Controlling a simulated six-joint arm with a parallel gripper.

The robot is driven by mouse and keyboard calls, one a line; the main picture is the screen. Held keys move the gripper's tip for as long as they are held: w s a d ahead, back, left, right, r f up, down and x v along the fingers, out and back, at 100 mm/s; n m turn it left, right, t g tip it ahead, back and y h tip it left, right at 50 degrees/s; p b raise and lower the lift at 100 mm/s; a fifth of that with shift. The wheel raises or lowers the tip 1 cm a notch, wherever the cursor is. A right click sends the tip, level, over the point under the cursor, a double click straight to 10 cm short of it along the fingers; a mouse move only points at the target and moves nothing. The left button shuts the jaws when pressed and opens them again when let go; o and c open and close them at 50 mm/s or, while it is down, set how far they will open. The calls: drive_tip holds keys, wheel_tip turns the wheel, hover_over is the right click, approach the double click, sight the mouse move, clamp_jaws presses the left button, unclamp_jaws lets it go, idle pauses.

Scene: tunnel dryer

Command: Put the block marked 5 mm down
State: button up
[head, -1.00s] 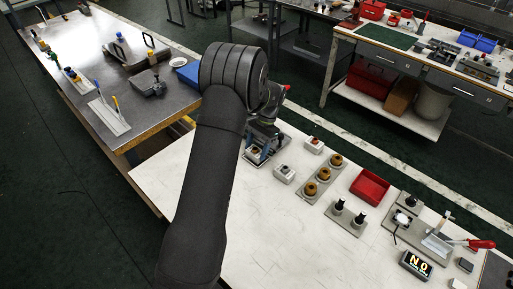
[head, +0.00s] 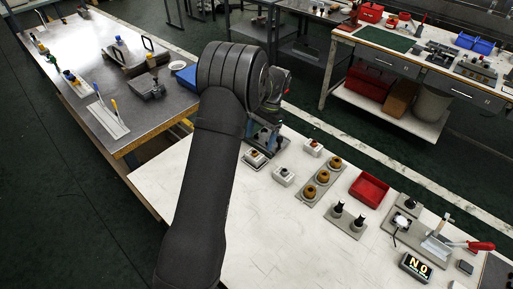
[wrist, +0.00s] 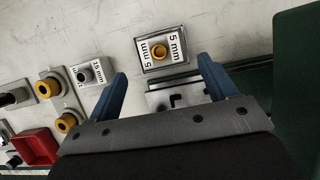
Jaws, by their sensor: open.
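The block marked 5 mm (wrist: 174,66) is pale with a brass knob on top and stands upright on the bench, on a thin dark-edged base. It also shows in the head view (head: 255,158), just below my gripper. My gripper (wrist: 163,69) is open, its two blue fingers apart on either side of the block's near edge and not touching it. In the head view my gripper (head: 264,136) is partly hidden by my own wrist. Nothing is held between the fingers.
Brass-knobbed pieces (head: 323,175) on a grey plate, a red tray (head: 369,190) and dark-knobbed pieces (head: 359,224) stand further right. The white bench (head: 265,230) is clear in front.

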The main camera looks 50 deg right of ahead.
sight(255, 151)
drive_tip(key=v, duration=0.6)
drive_tip(key=shift+f, duration=0.1)
drive_tip(key=x, duration=1.1)
drive_tip(key=shift+a+f, duration=0.15)
drive_tip(key=shift+f, duration=0.1)
drive_tip(key=shift+r, duration=1.6)
